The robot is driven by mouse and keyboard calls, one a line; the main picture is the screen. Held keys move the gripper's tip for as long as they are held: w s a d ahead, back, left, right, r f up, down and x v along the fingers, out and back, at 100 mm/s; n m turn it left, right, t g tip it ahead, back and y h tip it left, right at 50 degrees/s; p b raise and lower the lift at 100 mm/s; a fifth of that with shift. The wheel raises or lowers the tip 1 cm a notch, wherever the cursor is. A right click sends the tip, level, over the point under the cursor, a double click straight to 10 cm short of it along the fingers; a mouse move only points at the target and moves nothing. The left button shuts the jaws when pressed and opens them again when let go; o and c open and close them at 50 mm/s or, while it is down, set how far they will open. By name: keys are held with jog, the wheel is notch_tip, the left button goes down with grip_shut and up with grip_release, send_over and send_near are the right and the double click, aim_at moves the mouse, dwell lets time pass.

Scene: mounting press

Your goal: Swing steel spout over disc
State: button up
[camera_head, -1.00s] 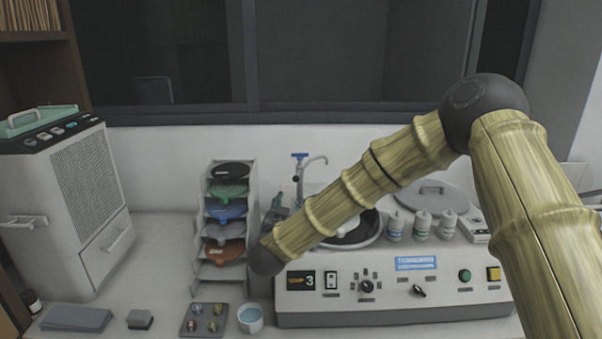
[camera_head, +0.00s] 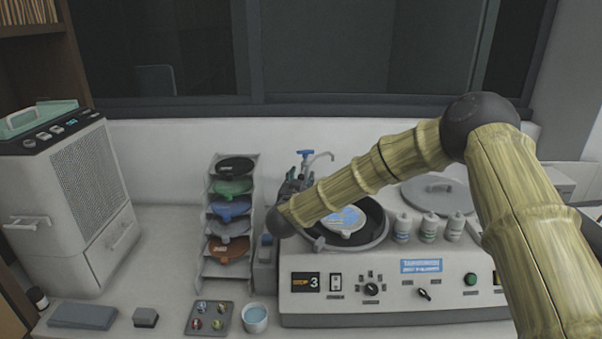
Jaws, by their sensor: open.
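The steel spout (camera_head: 322,157) is a thin curved tap with a blue top, standing at the back left of the press machine, its tip pointing right. The disc (camera_head: 372,217) is a dark round plate in a pale round bowl, with a white and blue patch (camera_head: 345,220) at its middle. My forearm crosses in front of the bowl's back edge. My gripper (camera_head: 293,184) shows as small dark parts beside the spout's post, just beyond my wrist. It is open; its fingertips and any contact with the spout are unclear.
Several bottles (camera_head: 428,230) and a round grey lid (camera_head: 437,193) stand right of the bowl. A rack of coloured discs (camera_head: 230,210) stands left of the machine. A cup (camera_head: 255,319) and a small tray (camera_head: 209,318) lie in front. The counter's left middle is clear.

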jog(key=shift+w+d, duration=0.2)
jog(key=shift+w, duration=0.55)
grip_shut()
jog(key=shift+w+a+f+h, duration=0.1)
jog(key=shift+f+h, duration=0.05)
jog(key=shift+h, duration=0.15)
